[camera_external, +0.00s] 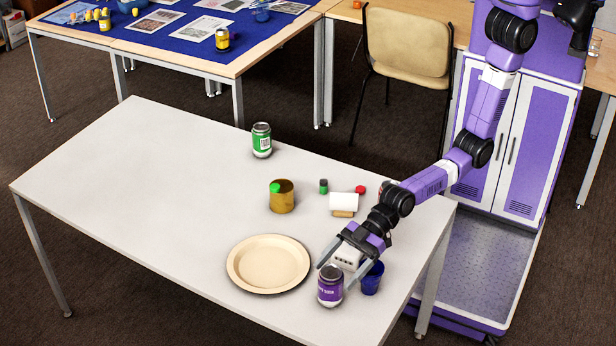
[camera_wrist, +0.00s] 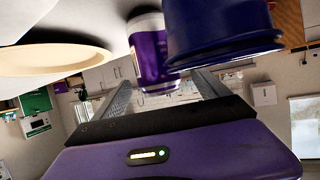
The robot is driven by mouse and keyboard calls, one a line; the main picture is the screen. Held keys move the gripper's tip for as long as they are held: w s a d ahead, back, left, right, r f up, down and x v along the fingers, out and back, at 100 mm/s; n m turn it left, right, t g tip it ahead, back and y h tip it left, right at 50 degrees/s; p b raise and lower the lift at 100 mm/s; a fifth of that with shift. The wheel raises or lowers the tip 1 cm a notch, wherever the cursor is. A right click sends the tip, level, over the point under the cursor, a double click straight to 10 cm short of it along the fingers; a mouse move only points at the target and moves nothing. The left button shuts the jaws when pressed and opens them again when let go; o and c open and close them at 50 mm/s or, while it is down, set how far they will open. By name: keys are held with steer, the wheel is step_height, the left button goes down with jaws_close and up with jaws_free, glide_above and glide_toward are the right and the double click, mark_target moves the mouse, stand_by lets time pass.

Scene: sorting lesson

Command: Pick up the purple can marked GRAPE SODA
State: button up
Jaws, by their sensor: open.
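The purple can (camera_external: 330,287) stands upright near the front edge of the white table; its label reads as soda, too small to read fully. My gripper (camera_external: 336,277) is open and reaches down over the table just at the can, with its fingers spread to either side. In the wrist view the can (camera_wrist: 148,52) appears upside down, ahead of and between the two open fingers (camera_wrist: 162,80). I cannot tell whether the fingertips have passed the can's sides. Nothing is held.
A blue cup (camera_external: 372,280) stands close beside the can on its right, also large in the wrist view (camera_wrist: 215,30). A tan plate (camera_external: 268,263) lies to the left. A brown tin (camera_external: 283,200), a green can (camera_external: 261,141) and small items stand farther back. The table's left part is clear.

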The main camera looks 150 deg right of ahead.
mark_target(322, 288)
steer(key=shift+x, duration=2.85)
steer(key=shift+s, duration=0.1)
steer(key=c, duration=1.6)
steer(key=shift+o, duration=0.2)
